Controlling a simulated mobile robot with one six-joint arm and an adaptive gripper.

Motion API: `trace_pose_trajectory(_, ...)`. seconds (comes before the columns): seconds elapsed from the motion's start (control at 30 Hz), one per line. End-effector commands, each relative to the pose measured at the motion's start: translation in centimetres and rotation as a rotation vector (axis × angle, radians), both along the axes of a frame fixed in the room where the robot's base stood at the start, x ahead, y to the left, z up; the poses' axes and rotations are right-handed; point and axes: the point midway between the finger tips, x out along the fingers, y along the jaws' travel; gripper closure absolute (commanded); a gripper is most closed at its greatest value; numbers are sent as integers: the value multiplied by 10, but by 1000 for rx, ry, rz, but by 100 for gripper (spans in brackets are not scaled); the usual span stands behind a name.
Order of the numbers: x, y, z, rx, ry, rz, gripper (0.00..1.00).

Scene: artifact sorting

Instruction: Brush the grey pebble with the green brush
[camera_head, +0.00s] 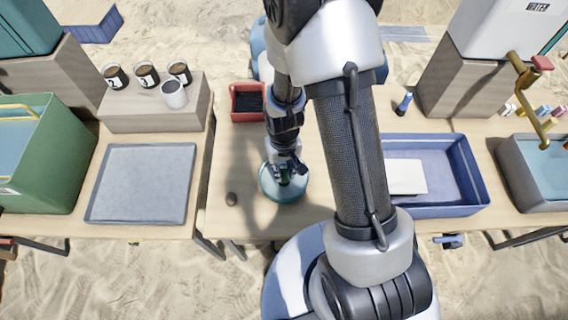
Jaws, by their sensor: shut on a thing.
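My gripper (287,172) points down over a round teal dish (270,193) near the front edge of the middle table. It is shut on a small dark green thing (284,178), which looks like the green brush. The jaws hide much of it, and I cannot tell whether its tip touches anything. A small dark brownish-grey pebble (231,199) lies on the table left of the dish, apart from it. Whether another pebble lies in the dish under my gripper is hidden.
A red tray (235,104) with dark contents stands behind. A blue brush-like thing (403,103) stands at the back right. A blue tray (470,175) holding a white sheet is on the right. A grey tray (140,183) and green crate (50,170) are on the left.

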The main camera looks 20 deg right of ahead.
Motion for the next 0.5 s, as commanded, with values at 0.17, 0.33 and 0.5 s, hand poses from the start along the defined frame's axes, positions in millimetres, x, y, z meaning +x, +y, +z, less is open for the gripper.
trace_pose_trajectory(0.17, 2, -1, 0, 0, 0, 0, 99)
trace_pose_trajectory(0.33, 12, -5, 0, 0, -1, -1, 99)
trace_pose_trajectory(0.5, 18, -7, 1, 0, 0, 0, 99)
